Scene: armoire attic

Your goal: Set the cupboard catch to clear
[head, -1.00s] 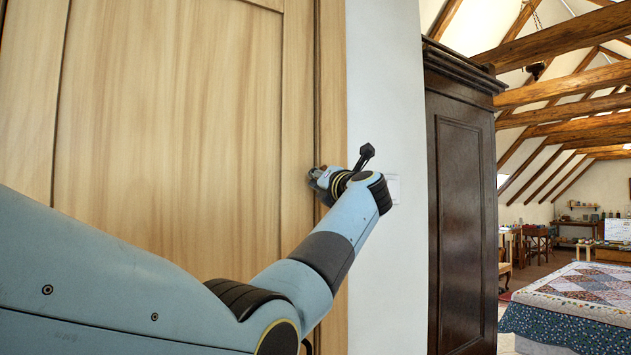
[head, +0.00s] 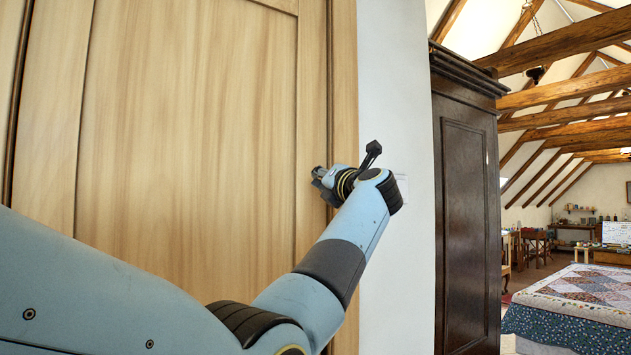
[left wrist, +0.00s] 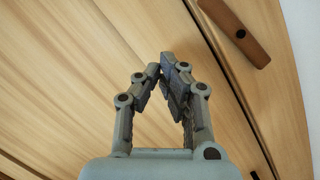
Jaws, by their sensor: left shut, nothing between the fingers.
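The cupboard catch is a brown wooden bar (left wrist: 235,32) with a dark pivot at its middle, at the upper right of the left wrist view. It lies on the pale frame beside the door seam, slanted relative to the seam, its upper-left end near it and at the picture's top edge. I cannot make out the catch in the head view. My left gripper (head: 317,178) is near the door's right edge; in the left wrist view (left wrist: 168,75) its fingers are together and empty, apart from the catch. My right gripper is not in view.
The pale wood cupboard door (head: 190,150) fills the left of the head view. A white wall strip (head: 395,90) separates it from a dark armoire (head: 468,200). A quilted bed (head: 575,300) stands at the far right.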

